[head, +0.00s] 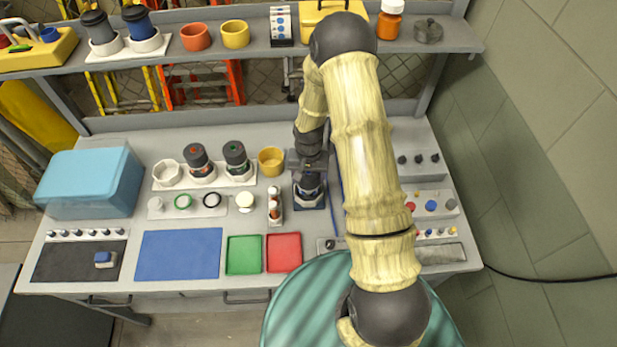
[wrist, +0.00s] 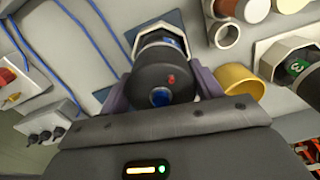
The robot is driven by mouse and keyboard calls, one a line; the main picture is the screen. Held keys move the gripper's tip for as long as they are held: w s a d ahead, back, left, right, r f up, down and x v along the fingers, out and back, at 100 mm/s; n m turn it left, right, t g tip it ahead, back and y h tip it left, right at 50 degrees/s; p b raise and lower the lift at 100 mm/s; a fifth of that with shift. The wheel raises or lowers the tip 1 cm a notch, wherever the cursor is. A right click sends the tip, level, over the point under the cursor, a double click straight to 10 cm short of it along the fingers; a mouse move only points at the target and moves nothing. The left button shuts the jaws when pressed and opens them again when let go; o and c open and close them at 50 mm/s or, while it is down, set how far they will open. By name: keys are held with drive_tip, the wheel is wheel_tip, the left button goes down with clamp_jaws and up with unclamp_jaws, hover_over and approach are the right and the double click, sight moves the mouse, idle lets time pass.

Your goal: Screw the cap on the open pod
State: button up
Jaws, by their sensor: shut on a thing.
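My gripper (head: 309,163) points down over a pod (head: 309,183) in a holder on a blue base (head: 311,202), at the middle of the bench. In the wrist view the gripper (wrist: 161,90) has a finger on each side of a black cap (wrist: 160,78) with a red dot and a blue centre, and is shut on it. The cap sits in line with the pod (wrist: 162,38), whose pale and blue parts show beyond it. Cap and pod look touching; the thread is hidden. My arm and gripper cover much of this in the head view.
A white rack (head: 205,183) left of the gripper holds two dark-capped pods (head: 236,158) and an empty seat. A yellow cup (head: 271,161) stands close to the gripper's left. A small rack of bottles (head: 274,205) is front left. Green (head: 244,254) and red (head: 284,252) trays lie in front.

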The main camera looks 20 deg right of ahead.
drive_tip(key=shift+o, duration=0.2)
drive_tip(key=m+b, duration=0.1)
drive_tip(key=m, duration=0.4)
drive_tip(key=shift+d+f, duration=0.1)
drive_tip(key=m, duration=0.6)
drive_tip(key=shift+d, duration=0.1)
drive_tip(key=o, duration=1)
drive_tip(key=shift+s, duration=0.1)
drive_tip(key=shift+r+b, duration=0.4)
drive_tip(key=shift+r, duration=0.25)
wheel_tip(320, 180, up, 16)
drive_tip(key=b, duration=0.3)
drive_tip(key=shift+r, duration=0.1)
